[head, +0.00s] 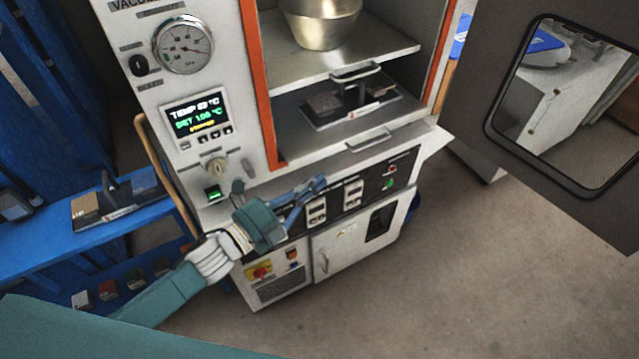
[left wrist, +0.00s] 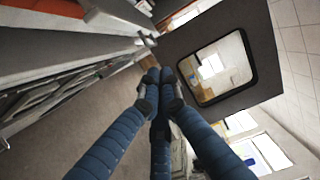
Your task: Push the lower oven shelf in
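The vacuum oven stands open in the head view. Its lower shelf (head: 297,147) is a metal plate with a bar handle (head: 368,139) at its front edge, and it juts a little from the opening. A dark tray with tile samples (head: 349,104) lies on this shelf. The upper shelf (head: 382,46), with its own handle (head: 357,72), is above it. My left gripper (head: 318,184) is in front of the oven's lower panel, below and left of the lower handle, apart from it. Its blue fingers (left wrist: 158,76) come together at the tips with nothing between them. My right gripper is not in view.
The open oven door (head: 470,110) with its window reaches out on the right. A metal bowl (head: 322,22) stands on the upper shelf. A blue rack (head: 40,235) holding samples is at the left. The floor (head: 440,270) at front right is clear.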

